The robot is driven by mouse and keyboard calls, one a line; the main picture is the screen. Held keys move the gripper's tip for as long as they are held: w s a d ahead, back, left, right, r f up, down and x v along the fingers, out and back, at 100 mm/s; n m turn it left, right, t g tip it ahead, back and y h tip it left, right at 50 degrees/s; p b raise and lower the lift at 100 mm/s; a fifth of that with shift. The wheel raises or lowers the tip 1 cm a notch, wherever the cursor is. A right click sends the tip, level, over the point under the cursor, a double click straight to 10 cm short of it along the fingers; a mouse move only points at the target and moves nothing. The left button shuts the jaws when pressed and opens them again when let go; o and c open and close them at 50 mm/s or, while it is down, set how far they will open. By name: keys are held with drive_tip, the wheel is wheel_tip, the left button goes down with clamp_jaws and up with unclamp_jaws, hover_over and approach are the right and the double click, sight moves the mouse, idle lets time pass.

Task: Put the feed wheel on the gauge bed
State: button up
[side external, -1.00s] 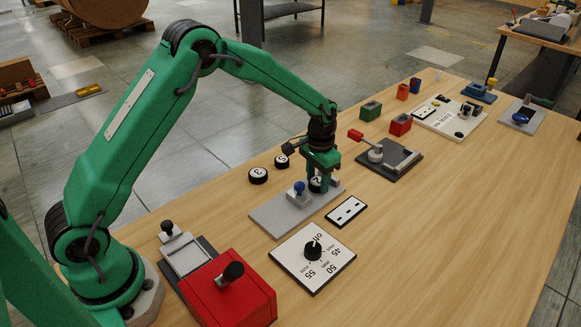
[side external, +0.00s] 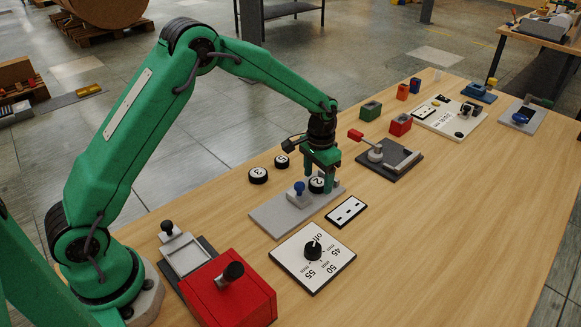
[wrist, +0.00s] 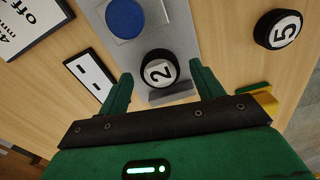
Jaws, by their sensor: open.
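The feed wheel (side external: 317,185), a black disc with a white face marked 2, rests on the grey gauge bed (side external: 270,217), beside the bed's blue-topped part (side external: 299,190). In the wrist view the wheel (wrist: 158,70) lies on the bed (wrist: 182,45) close to a raised grey block (wrist: 172,94). My gripper (side external: 320,180) is open just above the bed. In the wrist view its two fingers (wrist: 160,84) stand apart on either side of the wheel, with visible gaps.
Two more black wheels, marked 3 (side external: 258,176) and 5 (side external: 282,161), lie behind the bed. A slotted white plate (side external: 346,211) and a dial panel (side external: 312,258) lie in front. A dark fixture with a red-handled lever (side external: 388,158) stands right. The right front table is clear.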

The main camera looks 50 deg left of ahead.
sight(316, 182)
wheel_tip(316, 182, up, 11)
drive_tip(key=shift+r, duration=0.15)
idle(0.4)
drive_tip(key=shift+r, duration=0.1)
idle(0.4)
drive_tip(key=s+a+r+t, duration=0.3)
drive_tip(key=s+r, duration=0.9)
drive_tip(key=s, duration=0.2)
drive_tip(key=s+a+f+n+t, duration=0.1)
drive_tip(key=s+t, duration=0.1)
drive_tip(key=s, duration=1.4)
drive_tip(key=shift+s+f+n+t, duration=0.2)
drive_tip(key=shift+n+t, duration=0.1)
drive_tip(key=shift+n, duration=0.1)
